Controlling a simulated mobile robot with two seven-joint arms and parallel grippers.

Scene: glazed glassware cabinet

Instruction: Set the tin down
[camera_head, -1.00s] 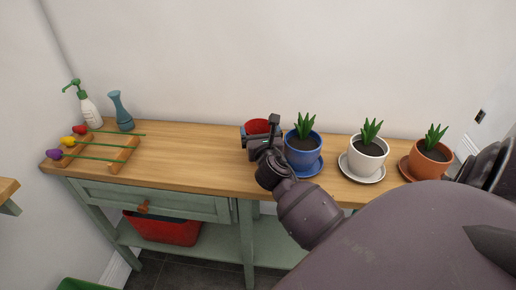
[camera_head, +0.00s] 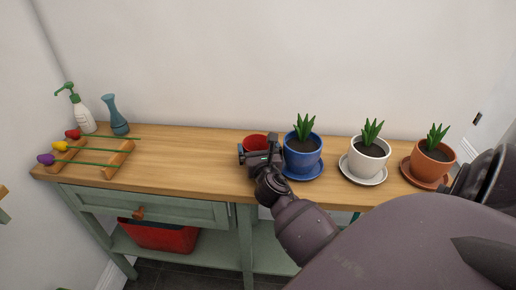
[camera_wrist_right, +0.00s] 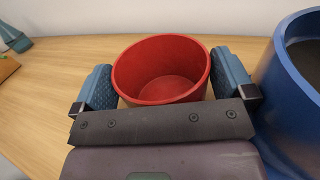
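The tin (camera_head: 256,142) is a small round open container, red inside and empty, at the worktop's middle, just left of the blue plant pot. In the right wrist view the tin (camera_wrist_right: 163,62) is upright between the two blue finger pads. My right gripper (camera_head: 260,153) is shut on it, with a pad against each side; the gripper (camera_wrist_right: 163,84) hides its near lower side. Its base is hidden, so I cannot tell whether it touches the wood. My left gripper is not in view.
The blue pot (camera_head: 302,160) stands close right of the tin. Beyond it are a white pot (camera_head: 367,162) and a terracotta pot (camera_head: 430,164). A wooden rack (camera_head: 117,160), pump bottle (camera_head: 83,118) and blue vase (camera_head: 117,122) stand left. Bare worktop (camera_head: 190,160) lies between.

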